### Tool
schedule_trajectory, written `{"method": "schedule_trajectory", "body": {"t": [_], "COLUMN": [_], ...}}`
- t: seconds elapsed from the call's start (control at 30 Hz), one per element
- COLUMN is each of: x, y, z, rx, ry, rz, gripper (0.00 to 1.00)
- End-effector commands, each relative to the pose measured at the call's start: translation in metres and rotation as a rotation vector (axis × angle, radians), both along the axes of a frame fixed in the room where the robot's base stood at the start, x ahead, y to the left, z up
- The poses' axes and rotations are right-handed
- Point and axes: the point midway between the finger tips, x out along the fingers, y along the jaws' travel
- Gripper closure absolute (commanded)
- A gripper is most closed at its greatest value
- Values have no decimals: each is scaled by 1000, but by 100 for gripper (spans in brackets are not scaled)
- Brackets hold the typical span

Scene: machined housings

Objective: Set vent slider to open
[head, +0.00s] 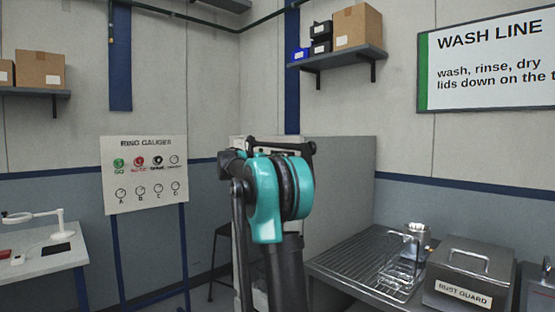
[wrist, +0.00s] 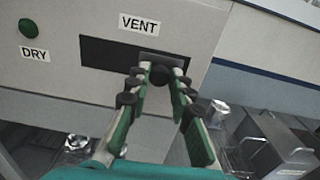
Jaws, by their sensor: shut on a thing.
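In the wrist view the vent slot (wrist: 108,53) is a dark horizontal recess in a pale panel, below the VENT label (wrist: 138,23). The vent slider (wrist: 168,58) is a grey plate with a dark round knob (wrist: 160,74), at the right end of the slot. The slot left of it is dark and uncovered. My gripper (wrist: 161,70) is shut on the slider's knob, one green-and-black finger on each side. In the head view my teal arm blocks the slot, the slider and my gripper.
A green DRY button (wrist: 29,27) sits left on the same panel. In the head view the grey cabinet (head: 345,190) stands behind my arm. A wire drying rack (head: 350,262) and a metal RUST GUARD box (head: 468,270) are at right. A gauge board (head: 145,175) stands at left.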

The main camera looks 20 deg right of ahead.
Motion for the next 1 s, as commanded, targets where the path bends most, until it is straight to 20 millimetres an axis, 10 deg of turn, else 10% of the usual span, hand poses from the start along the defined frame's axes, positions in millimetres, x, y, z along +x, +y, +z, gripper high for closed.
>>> {"method": "schedule_trajectory", "body": {"t": [0.2,0.57,1.0], "x": [-3,-3,-30], "y": [-2,3,78], "z": [-1,-1,-1], "rx": [3,2,3], "ry": [0,0,0], "rz": [-8,-4,-2], "gripper": [59,59,59]}}
